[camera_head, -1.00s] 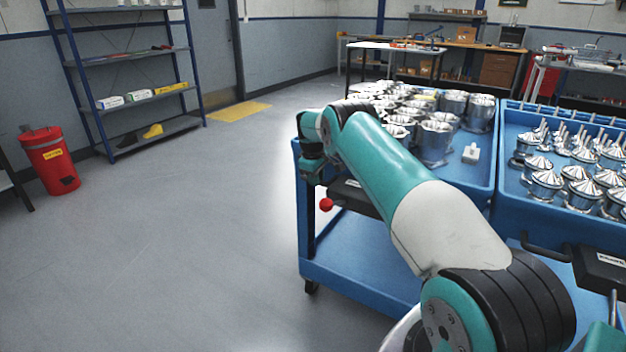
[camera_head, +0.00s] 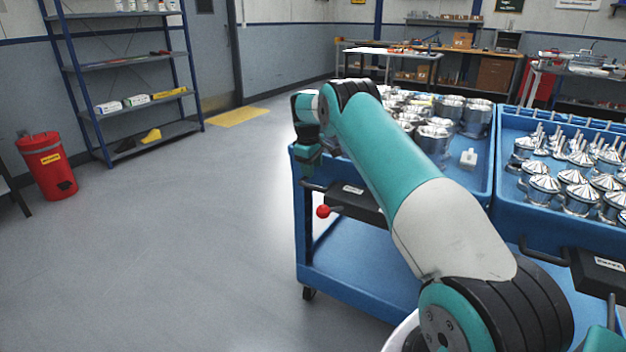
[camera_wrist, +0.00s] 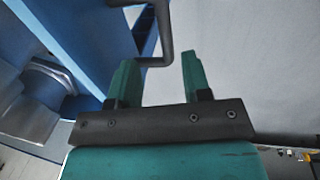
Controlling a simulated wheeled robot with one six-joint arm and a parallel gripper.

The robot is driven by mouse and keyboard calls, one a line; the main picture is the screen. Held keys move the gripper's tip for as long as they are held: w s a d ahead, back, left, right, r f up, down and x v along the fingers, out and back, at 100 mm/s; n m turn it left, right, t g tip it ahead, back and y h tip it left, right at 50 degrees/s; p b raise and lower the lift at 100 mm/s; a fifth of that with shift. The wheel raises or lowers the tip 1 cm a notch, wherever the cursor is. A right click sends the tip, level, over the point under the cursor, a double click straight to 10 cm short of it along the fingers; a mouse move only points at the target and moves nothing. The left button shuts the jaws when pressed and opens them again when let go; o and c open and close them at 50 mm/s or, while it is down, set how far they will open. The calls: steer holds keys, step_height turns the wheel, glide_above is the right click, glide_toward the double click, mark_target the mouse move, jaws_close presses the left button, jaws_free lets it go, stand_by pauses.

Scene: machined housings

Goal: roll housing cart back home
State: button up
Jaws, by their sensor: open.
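The blue housing cart (camera_head: 345,262) stands right of centre, its top tray filled with shiny metal housings (camera_head: 433,138). A dark handle with a label (camera_head: 356,200) and a red knob (camera_head: 322,211) sit at its near end. My gripper (camera_head: 308,168) points down at the cart's near left corner, close to the handle. In the wrist view my gripper (camera_wrist: 158,78) is open, and the bent dark handle bar (camera_wrist: 164,35) shows at and between its fingertips. Contact cannot be told. My arm hides part of the tray and handle.
A second blue cart (camera_head: 530,215) with cone-topped metal parts stands close on the right. A red bin (camera_head: 46,165) and a blue-framed shelf (camera_head: 130,65) stand at the left. A yellow floor mat (camera_head: 237,117) lies near the door. The grey floor left of the cart is clear.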

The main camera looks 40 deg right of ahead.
step_height(320, 180, up, 10)
steer(key=a, duration=0.2)
steer(key=shift+s+r+p, duration=0.2)
steer(key=shift+s+p, duration=0.1)
steer(key=shift+p, duration=0.15)
steer(key=s+a+r+n+y+p, duration=0.1)
steer(key=s+a+r+p, duration=0.15)
steer(key=a+r, duration=0.4)
steer(key=s+a+r+t+p, duration=0.1)
steer(key=s+a+r, duration=0.25)
steer(key=a, duration=0.55)
steer(key=s+a+r+n+y+p, duration=0.1)
steer(key=s+a+r, duration=0.3)
steer(key=a, duration=0.4)
steer(key=s+a+y+p, duration=0.1)
steer(key=s+a, duration=0.4)
steer(key=s, duration=0.5)
steer(key=s+a+r+g+y+p, duration=0.1)
steer(key=s+a+p, duration=0.1)
steer(key=s+a, duration=0.4)
steer(key=s+a+r+n+y+p, duration=0.1)
steer(key=s+a, duration=0.5)
steer(key=s, duration=0.9)
steer(key=shift+s+g+y, duration=0.2)
steer(key=shift+g+y, duration=0.2)
steer(key=shift+y, duration=0.2)
steer(key=shift+r, duration=0.15)
